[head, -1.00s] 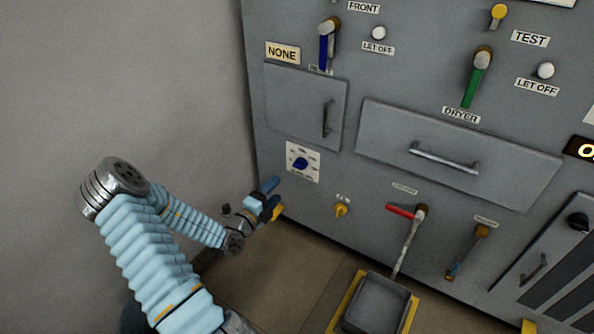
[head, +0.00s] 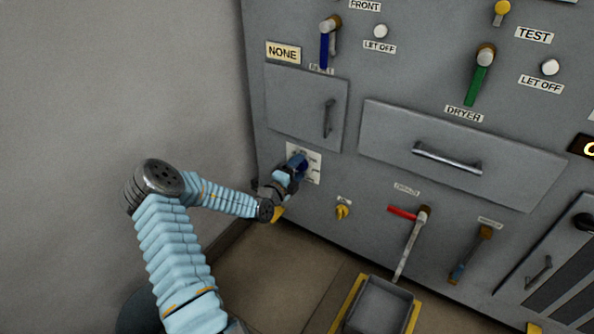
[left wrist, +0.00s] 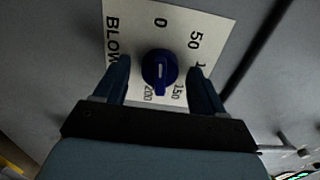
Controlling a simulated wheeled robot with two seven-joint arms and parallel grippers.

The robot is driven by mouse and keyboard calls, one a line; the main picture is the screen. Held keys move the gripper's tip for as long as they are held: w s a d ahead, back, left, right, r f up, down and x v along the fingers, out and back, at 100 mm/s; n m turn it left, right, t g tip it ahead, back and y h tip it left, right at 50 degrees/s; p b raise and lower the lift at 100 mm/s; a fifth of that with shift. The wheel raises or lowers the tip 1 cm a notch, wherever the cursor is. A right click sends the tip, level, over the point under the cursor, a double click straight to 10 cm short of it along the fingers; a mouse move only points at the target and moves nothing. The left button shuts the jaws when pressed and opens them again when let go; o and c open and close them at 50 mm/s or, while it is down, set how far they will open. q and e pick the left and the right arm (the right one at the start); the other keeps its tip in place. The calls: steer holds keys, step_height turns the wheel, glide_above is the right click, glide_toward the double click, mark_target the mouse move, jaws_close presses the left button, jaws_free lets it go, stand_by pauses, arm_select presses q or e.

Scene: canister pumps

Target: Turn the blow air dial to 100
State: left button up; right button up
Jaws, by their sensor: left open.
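The blow air dial is a blue round knob (left wrist: 160,66) on a white plate (left wrist: 184,20) marked 0, 50, 150 and 200, with "BLOW" at its left edge. A pale mark on the knob points toward the lower side of the plate, roughly between 150 and 200. My left gripper (left wrist: 159,78) is open, with one finger on each side of the knob; whether they touch it I cannot tell. In the head view my left gripper (head: 291,171) is at the plate (head: 316,172) and covers most of the dial. My right gripper is not in view.
The grey panel holds a yellow knob (head: 342,212) and a red-handled lever (head: 404,212) right of the dial. A small door (head: 298,105) with a handle is above it. A grey pedal (head: 378,305) stands on the floor. Bare wall (head: 110,80) is at left.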

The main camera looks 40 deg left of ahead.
arm_select(q)
steer(key=shift+c, duration=0.3)
steer(key=c, duration=1)
